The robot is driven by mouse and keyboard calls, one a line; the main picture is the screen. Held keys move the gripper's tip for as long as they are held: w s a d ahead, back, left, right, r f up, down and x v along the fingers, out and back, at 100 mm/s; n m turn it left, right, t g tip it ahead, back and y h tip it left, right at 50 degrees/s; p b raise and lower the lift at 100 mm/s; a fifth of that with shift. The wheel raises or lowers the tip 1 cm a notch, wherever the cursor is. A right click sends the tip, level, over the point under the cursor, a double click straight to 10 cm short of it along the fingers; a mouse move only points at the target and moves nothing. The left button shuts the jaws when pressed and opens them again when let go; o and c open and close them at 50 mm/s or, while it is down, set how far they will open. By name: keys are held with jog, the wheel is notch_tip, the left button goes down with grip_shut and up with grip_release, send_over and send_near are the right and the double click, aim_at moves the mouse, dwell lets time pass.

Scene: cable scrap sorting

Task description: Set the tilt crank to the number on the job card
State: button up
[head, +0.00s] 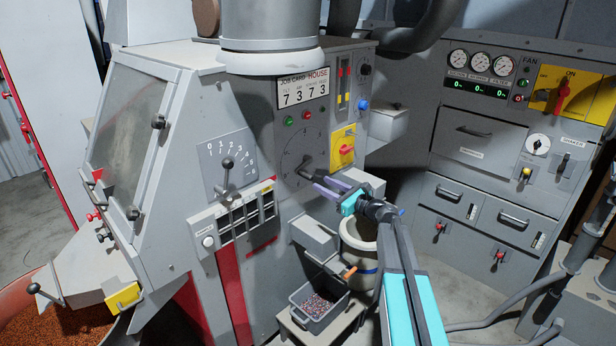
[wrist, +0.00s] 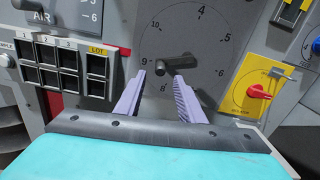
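The tilt crank (head: 306,165) is a dark handle on a grey round dial (head: 287,160) on the machine's front. In the wrist view the crank (wrist: 178,63) lies near the dial's middle, its dark end toward the lower left; its exact setting is unclear. Numbers 4, 5, 6, 8, 9 and 10 show around the dial. The job card (head: 303,88) above reads 7 3 7 3; its column labels are too small to read. My gripper (wrist: 158,80) is open and empty, its lilac fingers pointing at the dial just below the crank. Contact cannot be told.
Left of the dial are the air lever (head: 228,170) and a block of numbered slots (head: 240,216). A red knob on a yellow plate (head: 345,148) is close on the right. Below stand a grey bin of scraps (head: 319,322) and a pale bucket (head: 358,238).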

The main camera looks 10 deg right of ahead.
aim_at(311, 179)
jog(key=shift+p+x, duration=1.05)
jog(key=shift+x, duration=3.05)
grip_shut()
jog(key=shift+a, duration=0.35)
jog(key=shift+d, duration=0.25)
jog(key=shift+f, duration=0.1)
